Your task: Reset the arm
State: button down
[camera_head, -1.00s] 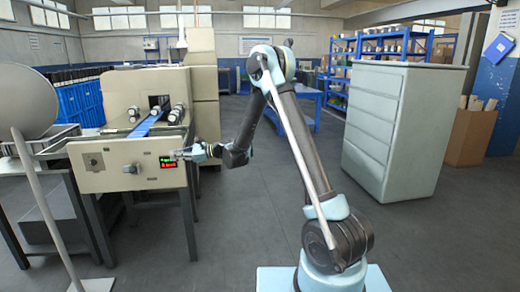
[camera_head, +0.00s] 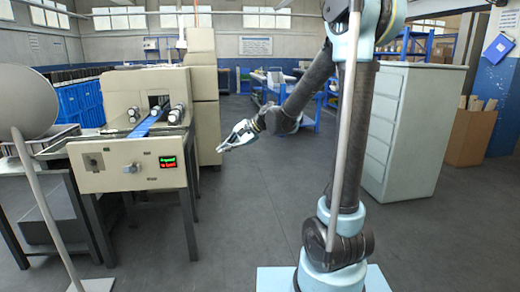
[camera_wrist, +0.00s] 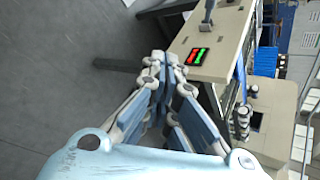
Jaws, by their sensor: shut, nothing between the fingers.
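My gripper (camera_head: 222,150) hangs in the air to the right of the beige wrapper machine (camera_head: 128,165), clear of its front panel. It is shut and empty, with its fingers pointing left. In the wrist view my gripper (camera_wrist: 160,55) shows its fingertips together, with the machine's panel (camera_wrist: 212,48) beyond them. A blue strip (camera_head: 147,124) lies along the machine's bed.
A grey drawer cabinet (camera_head: 405,130) stands to the right of my arm. Blue crates (camera_head: 80,104) stand behind the machine. The floor between machine and arm is clear.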

jog(key=s+d+f+n+h, duration=0.2)
jog(key=s+d+f+h, duration=0.1)
jog(key=s+d, duration=0.6)
jog(key=s+d+f+n+h, duration=0.3)
jog(key=s+d, duration=0.6)
jog(key=d, duration=0.4)
jog(key=s+d+f+n+h, duration=0.2)
jog(key=s+d+f+h, duration=0.2)
jog(key=s+d, duration=0.6)
jog(key=shift+d+f+n+t, duration=0.3)
jog(key=shift+d+f+n, duration=0.1)
jog(key=shift+d+f, duration=0.35)
jog(key=shift+w+f, duration=0.2)
jog(key=shift+w, duration=0.15)
